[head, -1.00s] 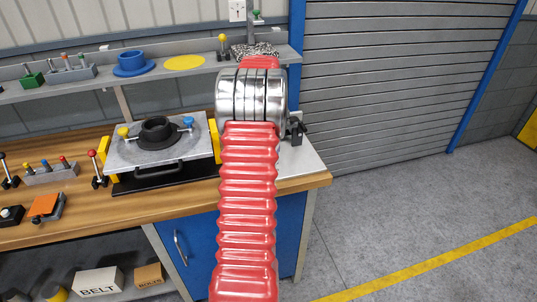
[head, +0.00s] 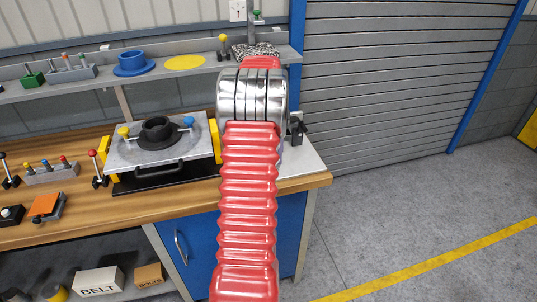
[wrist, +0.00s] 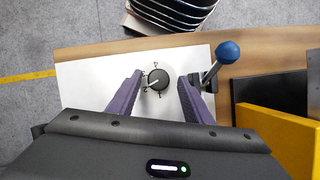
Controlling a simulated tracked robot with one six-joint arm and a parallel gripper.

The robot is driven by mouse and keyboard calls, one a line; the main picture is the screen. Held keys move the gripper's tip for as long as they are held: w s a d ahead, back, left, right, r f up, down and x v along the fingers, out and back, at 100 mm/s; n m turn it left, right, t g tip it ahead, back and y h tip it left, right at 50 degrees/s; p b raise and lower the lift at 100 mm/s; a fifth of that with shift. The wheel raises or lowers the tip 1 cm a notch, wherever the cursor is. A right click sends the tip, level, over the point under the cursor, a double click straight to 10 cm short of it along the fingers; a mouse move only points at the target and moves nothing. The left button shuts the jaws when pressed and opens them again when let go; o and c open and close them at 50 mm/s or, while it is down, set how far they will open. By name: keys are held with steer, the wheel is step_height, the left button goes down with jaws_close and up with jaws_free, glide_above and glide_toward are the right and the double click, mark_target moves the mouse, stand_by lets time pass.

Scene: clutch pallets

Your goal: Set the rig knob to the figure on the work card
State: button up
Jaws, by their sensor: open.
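The rig knob (wrist: 158,79) is a round black dial with a white pointer line, on a white plate (wrist: 85,83) with small figures around it. The pointer slants to the lower left; the figures are too small to read surely. My gripper (wrist: 160,76) is open in the wrist view, its two purple fingers on either side of the knob with gaps showing. I cannot tell its height above the plate. In the head view my red arm hides the knob and the gripper. No readable work card shows; a small white panel (head: 238,10) on the wall has unreadable marks.
A blue-ball lever (wrist: 228,52) stands close to the right finger, with a yellow block (wrist: 285,135) beyond it. In the head view, a clutch pallet (head: 120,155) sits on the wooden bench (head: 80,210) left of my arm. Open floor (head: 420,220) lies to the right.

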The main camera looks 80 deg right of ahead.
steer(key=shift+d+r, duration=0.1)
steer(key=shift+r, duration=0.05)
steer(key=v, duration=1.3)
steer(key=shift+r, duration=0.15)
stand_by(0.3)
